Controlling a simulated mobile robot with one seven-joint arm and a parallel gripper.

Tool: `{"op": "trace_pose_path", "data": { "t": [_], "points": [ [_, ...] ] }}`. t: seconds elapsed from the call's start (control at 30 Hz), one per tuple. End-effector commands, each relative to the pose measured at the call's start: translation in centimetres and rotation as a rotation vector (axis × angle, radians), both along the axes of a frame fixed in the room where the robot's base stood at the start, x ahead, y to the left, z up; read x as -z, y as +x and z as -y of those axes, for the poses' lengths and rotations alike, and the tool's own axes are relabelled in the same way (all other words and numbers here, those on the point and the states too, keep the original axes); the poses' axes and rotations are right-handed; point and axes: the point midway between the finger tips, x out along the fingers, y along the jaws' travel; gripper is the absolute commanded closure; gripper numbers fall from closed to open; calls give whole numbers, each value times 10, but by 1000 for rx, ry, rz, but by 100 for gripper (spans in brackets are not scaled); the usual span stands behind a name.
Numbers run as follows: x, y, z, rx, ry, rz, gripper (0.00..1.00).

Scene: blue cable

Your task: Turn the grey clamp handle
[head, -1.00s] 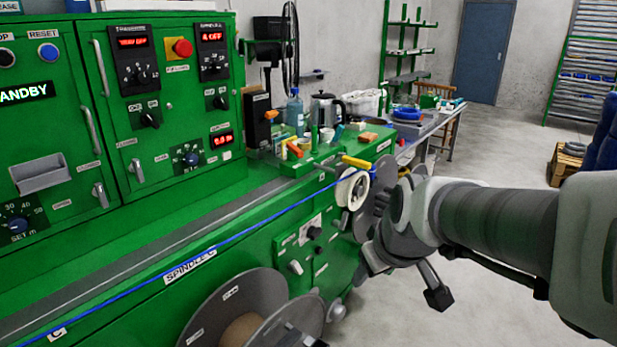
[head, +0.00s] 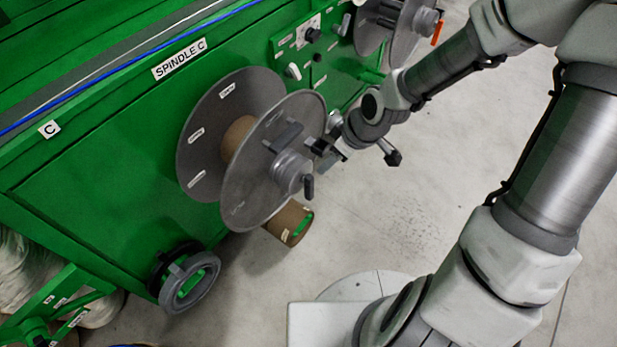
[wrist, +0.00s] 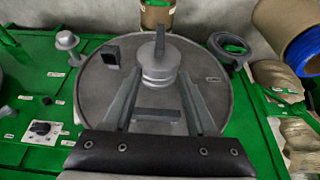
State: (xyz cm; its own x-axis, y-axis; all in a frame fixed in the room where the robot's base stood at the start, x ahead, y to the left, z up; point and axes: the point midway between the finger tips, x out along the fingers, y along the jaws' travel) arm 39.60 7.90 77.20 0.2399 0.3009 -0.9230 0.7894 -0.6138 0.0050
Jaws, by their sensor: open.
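The grey clamp handle (head: 308,187) is a short dark lever on the round grey hub (head: 290,172) at the middle of the reel. In the wrist view the handle (wrist: 160,40) stands upright above the hub (wrist: 160,68). The reel (head: 245,205), with two grey flanges and a brown core, is mounted below the "SPINDLE C" label. My gripper (head: 322,155) is open and empty, to the right of the reel's front flange. In the wrist view its fingers (wrist: 158,82) point at the hub, one appearing on each side. Whether they touch anything is not clear.
Dark blocks protrude from the front flange, one (wrist: 158,114) between my fingers in the wrist view. Another reel (head: 385,35) is at the upper right. A brown spool (head: 288,222) and a grey ring-shaped part (head: 190,282) are low by the green machine.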

Motion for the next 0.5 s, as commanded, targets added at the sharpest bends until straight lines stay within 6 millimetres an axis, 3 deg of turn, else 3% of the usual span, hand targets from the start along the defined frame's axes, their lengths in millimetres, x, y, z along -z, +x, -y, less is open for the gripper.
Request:
{"op": "trace_pose_path", "data": {
  "t": [0.5],
  "points": [
    [84,19,-26,-4,-1,-2,43]
  ]
}}
